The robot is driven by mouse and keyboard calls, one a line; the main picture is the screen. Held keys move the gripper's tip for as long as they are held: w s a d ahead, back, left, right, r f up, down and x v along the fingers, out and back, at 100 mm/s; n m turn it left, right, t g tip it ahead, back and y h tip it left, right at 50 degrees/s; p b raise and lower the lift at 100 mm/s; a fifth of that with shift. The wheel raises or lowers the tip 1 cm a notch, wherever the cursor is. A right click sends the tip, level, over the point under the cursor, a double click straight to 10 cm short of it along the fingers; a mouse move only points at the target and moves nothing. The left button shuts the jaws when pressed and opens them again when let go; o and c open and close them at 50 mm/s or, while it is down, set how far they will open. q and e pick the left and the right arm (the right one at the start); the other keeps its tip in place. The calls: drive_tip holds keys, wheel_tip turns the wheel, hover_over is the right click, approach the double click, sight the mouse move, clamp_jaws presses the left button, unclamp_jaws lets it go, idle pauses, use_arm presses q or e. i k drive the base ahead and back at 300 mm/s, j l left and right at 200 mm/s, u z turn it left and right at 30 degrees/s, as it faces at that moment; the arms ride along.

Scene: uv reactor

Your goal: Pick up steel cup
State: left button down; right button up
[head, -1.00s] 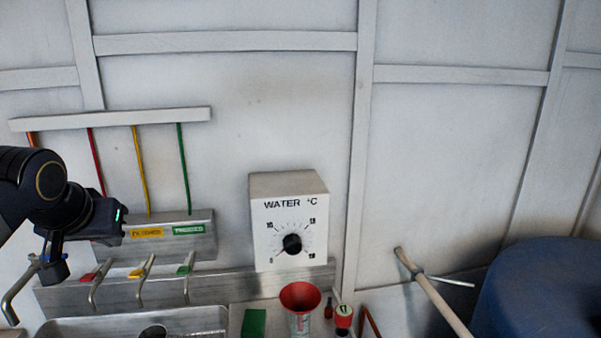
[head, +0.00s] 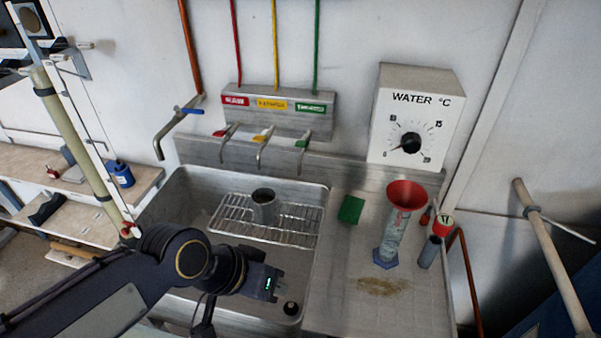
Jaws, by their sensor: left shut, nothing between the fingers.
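The steel cup (head: 264,211) stands upright on a wire rack (head: 300,238) in the metal sink (head: 180,215). Its dark open mouth faces up. My left arm comes in from the lower left, in front of the sink. My left gripper (head: 204,324) hangs at the bottom edge of the picture, nearer to me than the cup and apart from it. It is shut and empty, and its tips are partly cut off. My right gripper is not in view.
Three taps with red, yellow and green labels (head: 277,103) hang behind the sink, and a blue-handled tap (head: 180,120) is at its left. A green sponge (head: 351,209), a red funnel (head: 406,195) on a cylinder, and a water dial box (head: 415,120) stand to the right.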

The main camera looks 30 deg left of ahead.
sight(264, 199)
drive_tip(key=u, duration=1.35)
drive_tip(key=j+u, duration=0.1)
drive_tip(key=j, duration=0.3)
drive_tip(key=i+j+u, duration=0.1)
drive_tip(key=j, duration=0.25)
drive_tip(key=i+j+u, duration=0.1)
drive_tip(key=j, duration=0.3)
